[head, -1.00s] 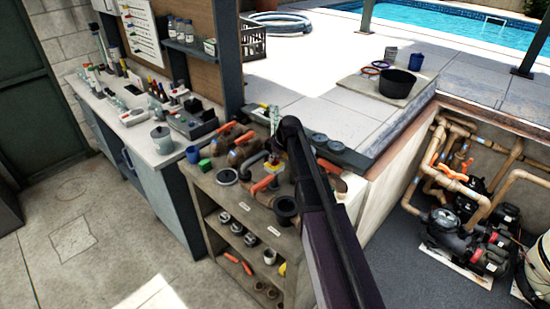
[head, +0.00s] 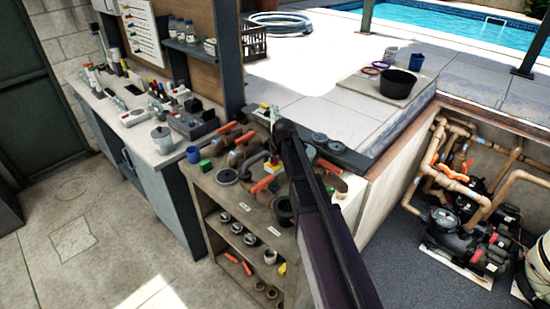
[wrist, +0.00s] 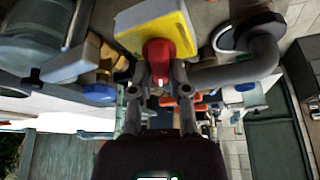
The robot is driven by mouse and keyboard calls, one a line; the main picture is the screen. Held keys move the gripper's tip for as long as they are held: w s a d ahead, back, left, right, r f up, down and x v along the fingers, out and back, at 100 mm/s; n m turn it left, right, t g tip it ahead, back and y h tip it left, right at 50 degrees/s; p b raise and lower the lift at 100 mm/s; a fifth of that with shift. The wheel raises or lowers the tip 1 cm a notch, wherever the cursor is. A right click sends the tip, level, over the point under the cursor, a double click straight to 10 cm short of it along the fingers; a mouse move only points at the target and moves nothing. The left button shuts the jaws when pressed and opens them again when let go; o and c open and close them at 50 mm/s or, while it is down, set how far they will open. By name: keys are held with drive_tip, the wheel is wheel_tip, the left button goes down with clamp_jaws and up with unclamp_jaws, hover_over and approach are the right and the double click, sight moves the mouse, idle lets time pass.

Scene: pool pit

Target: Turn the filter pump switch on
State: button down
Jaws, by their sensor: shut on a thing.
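In the wrist view a yellow switch box (wrist: 137,27) with a red rotary knob (wrist: 160,55) is straight in front of my gripper (wrist: 161,78). My two fingers stand on either side of the red knob and are shut on it. The picture looks turned over, so I cannot tell the knob's on or off position.
A grey curved pipe (wrist: 245,68) lies close to the right of the knob in the wrist view. The wooden workbench (head: 232,203) holds pipes, valves and orange-handled tools. The pump pit (head: 400,240) is at right. A black bucket (head: 397,84) stands on the deck behind.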

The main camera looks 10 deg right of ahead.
drive_tip(key=m+h, duration=0.1)
drive_tip(key=m, duration=0.2)
drive_tip(key=m+h, duration=0.1)
drive_tip(key=m, duration=0.2)
drive_tip(key=shift+a+m+h, duration=0.15)
drive_tip(key=shift+m+h, duration=0.25)
drive_tip(key=m+g+h, duration=0.1)
drive_tip(key=m, duration=0.2)
drive_tip(key=shift+m+g+h, duration=0.4)
drive_tip(key=shift+m+h, duration=0.1)
drive_tip(key=shift+m, duration=1.4)
drive_tip(key=c, duration=0.6)
unclamp_jaws()
drive_tip(key=shift+n, duration=0.3)
